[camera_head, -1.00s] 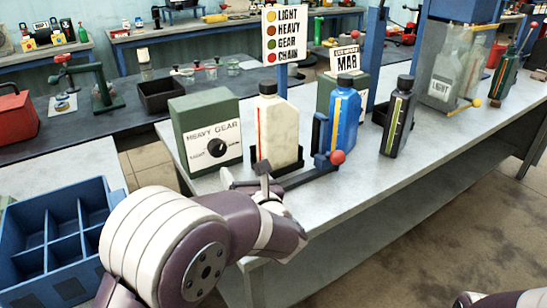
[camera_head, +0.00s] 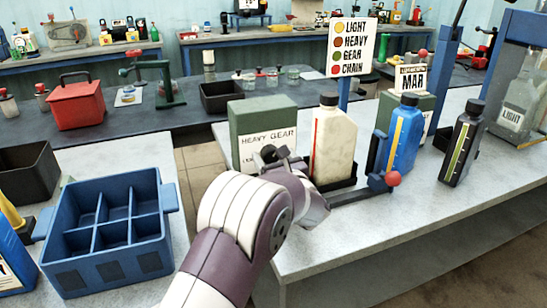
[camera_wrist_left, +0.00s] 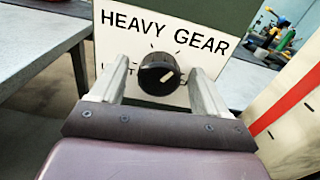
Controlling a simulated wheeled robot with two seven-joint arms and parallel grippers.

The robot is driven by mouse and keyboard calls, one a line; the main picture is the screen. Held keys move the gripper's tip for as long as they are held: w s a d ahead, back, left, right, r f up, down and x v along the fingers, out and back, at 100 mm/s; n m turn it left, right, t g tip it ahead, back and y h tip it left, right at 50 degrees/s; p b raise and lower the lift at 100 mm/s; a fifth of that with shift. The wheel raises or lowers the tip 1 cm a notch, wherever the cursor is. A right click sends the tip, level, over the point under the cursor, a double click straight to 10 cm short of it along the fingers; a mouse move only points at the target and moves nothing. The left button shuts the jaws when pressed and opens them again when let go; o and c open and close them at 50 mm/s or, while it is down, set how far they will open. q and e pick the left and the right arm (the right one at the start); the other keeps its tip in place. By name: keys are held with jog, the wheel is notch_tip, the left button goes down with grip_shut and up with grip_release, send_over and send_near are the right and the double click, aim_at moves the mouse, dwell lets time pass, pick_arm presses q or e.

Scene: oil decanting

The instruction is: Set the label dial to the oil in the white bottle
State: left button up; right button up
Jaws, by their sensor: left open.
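The dark label dial (camera_wrist_left: 158,75) sits on the white face of a green box (camera_head: 264,117), reading HEAVY and GEAR at the top. Its pale pointer mark slants toward the upper right in the left wrist view; the lower labels are partly hidden. My left gripper (camera_head: 272,156) is in front of the dial, open, with its fingers (camera_wrist_left: 158,80) on either side of the knob and visible gaps. The white bottle (camera_head: 334,140), black-capped with a red vertical strip, stands upright right of the box; it also shows in the left wrist view (camera_wrist_left: 285,125). My right gripper is out of view.
A colour sign (camera_head: 354,48) lists LIGHT yellow, HEAVY brown-orange, GEAR green and CHAIN red. A blue bottle (camera_head: 404,140) and a dark bottle (camera_head: 462,145) stand further right. A red-knobbed lever (camera_head: 393,179) is near the white bottle. A blue divided crate (camera_head: 163,225) is at left.

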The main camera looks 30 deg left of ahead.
pick_arm(q)
jog(key=c, duration=1.1)
jog(key=shift+o, duration=0.2)
jog(key=shift+f+m+b, duration=0.2)
jog(key=shift+m+b, duration=0.8)
jog(key=shift+m, duration=0.2)
jog(key=m+b, duration=0.1)
jog(key=m, duration=0.1)
jog(key=shift+m, duration=0.4)
jog(key=m, duration=0.3)
jog(key=shift+d, duration=0.1)
jog(key=shift+m, duration=1.8)
